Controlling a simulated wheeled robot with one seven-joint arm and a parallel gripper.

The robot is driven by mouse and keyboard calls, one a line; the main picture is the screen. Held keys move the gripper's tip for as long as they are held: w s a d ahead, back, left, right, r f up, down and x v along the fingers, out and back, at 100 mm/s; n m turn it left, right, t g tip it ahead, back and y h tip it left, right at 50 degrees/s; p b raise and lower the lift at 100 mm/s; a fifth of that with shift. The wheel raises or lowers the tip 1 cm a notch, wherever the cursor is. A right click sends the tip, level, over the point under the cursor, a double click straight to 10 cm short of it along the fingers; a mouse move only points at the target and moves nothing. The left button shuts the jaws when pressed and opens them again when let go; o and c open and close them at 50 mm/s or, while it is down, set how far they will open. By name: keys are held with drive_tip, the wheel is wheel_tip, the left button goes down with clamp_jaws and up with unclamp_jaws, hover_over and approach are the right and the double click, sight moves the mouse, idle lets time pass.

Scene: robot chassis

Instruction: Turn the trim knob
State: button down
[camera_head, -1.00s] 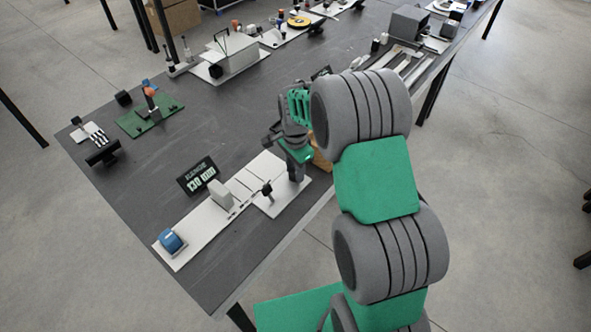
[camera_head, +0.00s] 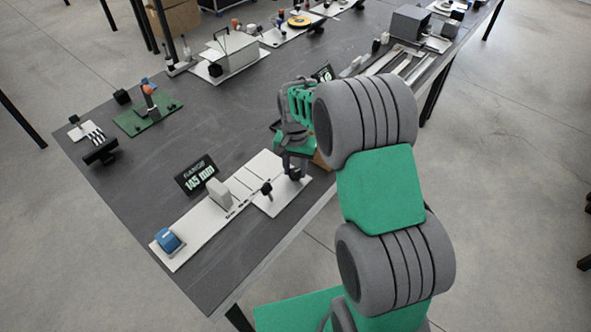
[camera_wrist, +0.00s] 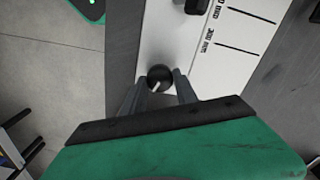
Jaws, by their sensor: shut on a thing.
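The trim knob (camera_wrist: 160,76) is a round black knob with a pale pointer mark, on a white panel (camera_wrist: 165,30). In the wrist view the two fingers of my gripper (camera_wrist: 158,87) stand on either side of it, shut on it. In the head view my gripper (camera_head: 294,163) reaches down over the knob (camera_head: 295,174) at the right end of the white panel (camera_head: 205,225). A dark display (camera_head: 196,175) behind the panel shows what looks like 145 mm. My arm covers some of the table right of the knob.
A small black lever or knob (camera_head: 266,188) stands just left of my gripper. A pale block (camera_head: 220,194) and a blue part (camera_head: 168,241) sit farther along the panel. A green board (camera_head: 148,118) and other fixtures lie farther back; bare table lies between.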

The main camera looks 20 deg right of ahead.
sight(295, 171)
drive_tip(key=n, duration=0.3)
drive_tip(key=shift+n+b, duration=0.3)
drive_tip(key=shift+r, duration=0.1)
idle(0.4)
drive_tip(key=c, duration=0.9)
unclamp_jaws()
drive_tip(key=shift+c, duration=0.2)
wheel_tip(295, 171, up, 8)
drive_tip(key=shift+f+b, duration=0.15)
drive_tip(key=shift+b, duration=0.25)
